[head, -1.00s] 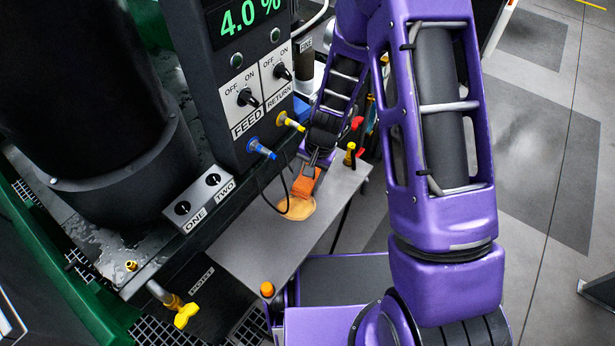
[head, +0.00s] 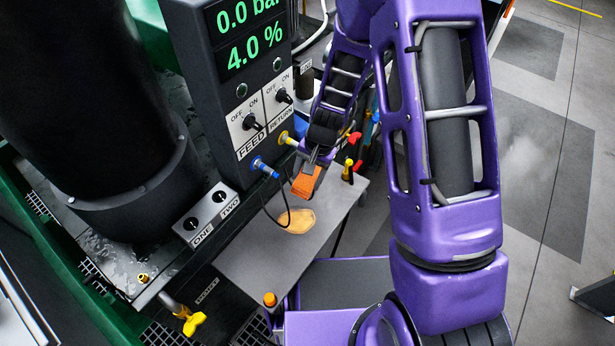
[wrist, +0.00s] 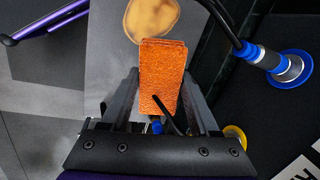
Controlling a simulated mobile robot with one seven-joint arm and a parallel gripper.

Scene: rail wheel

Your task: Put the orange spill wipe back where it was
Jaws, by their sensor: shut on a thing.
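The orange spill wipe (head: 306,184) is a folded orange block held between the fingers of my gripper (head: 312,162). It is raised above the grey table (head: 255,262). In the wrist view the wipe (wrist: 163,75) fills the space between the fingers of my gripper (wrist: 163,100), which is shut on it. A tan spill patch (head: 296,221) lies on the table just below the wipe, and it also shows in the wrist view (wrist: 151,17). The place where the wipe was before cannot be told from these frames.
A control box with FEED and RETURN switches (head: 262,115) stands left of my gripper. A blue connector (head: 264,168) with a black cable hangs close by. Red and yellow-handled fittings (head: 348,170) stand at the table's right edge. A ONE/TWO box (head: 207,214) is at left.

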